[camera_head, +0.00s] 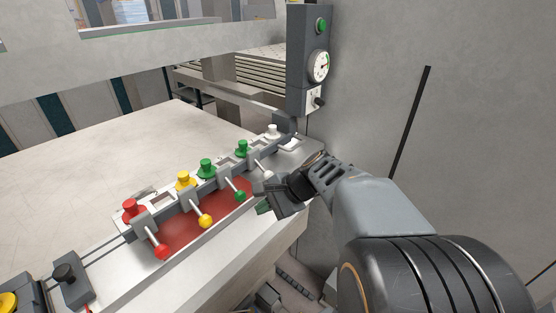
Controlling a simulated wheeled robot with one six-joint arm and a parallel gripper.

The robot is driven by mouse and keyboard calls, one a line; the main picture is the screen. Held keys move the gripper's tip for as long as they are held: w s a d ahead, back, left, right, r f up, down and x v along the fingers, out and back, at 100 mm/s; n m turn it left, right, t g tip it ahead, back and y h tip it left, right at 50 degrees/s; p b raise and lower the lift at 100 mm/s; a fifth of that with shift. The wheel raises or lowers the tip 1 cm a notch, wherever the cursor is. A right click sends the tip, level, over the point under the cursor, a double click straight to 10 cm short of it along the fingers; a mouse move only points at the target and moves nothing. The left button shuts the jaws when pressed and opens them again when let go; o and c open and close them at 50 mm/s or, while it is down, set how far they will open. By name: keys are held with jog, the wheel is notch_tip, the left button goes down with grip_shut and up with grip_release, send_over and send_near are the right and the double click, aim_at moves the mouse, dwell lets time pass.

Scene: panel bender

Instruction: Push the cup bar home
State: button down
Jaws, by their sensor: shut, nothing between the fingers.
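A grey bar (219,180) runs diagonally along the machine's front ledge, from lower left to upper right. I take it for the cup bar. It carries a red cup-shaped piece (131,209), a yellow one (184,180), two green ones (206,168) and a white one (272,132). Levers with a red ball (160,252), a yellow ball (205,220) and a green ball (240,195) stick out in front. My gripper (268,197) is shut and empty at the bar's right part, beside the green-ball lever. I cannot tell whether it touches anything; it partly hides the lever to its right.
A red strip (190,230) lies below the levers. A small block with a black knob (65,273) stands at lower left. A grey post with a gauge (318,66) and green button rises behind the bar's right end. A grey wall (450,110) closes the right. The table (90,165) behind is clear.

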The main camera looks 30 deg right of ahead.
jog(key=w+d+m+t+y+b, duration=0.2)
jog(key=w+d+m+t, duration=0.3)
jog(key=d+m, duration=0.2)
jog(key=m+t+h+b, duration=0.2)
jog(key=m+t+b, duration=0.1)
jog(key=m+t, duration=0.5)
send_near(274, 147)
jog(key=shift+m+g+h, duration=0.3)
jog(key=shift+m+g, duration=0.3)
jog(key=shift+g, duration=0.1)
jog(key=x, duration=0.2)
jog(key=r+x, duration=0.1)
jog(key=x, duration=0.2)
jog(key=p+x, duration=0.1)
jog(key=x, duration=0.1)
jog(key=shift+w+a+r, duration=0.1)
jog(key=shift+w+r, duration=0.05)
jog(key=shift+r, duration=0.1)
jog(key=shift+x, duration=2.3)
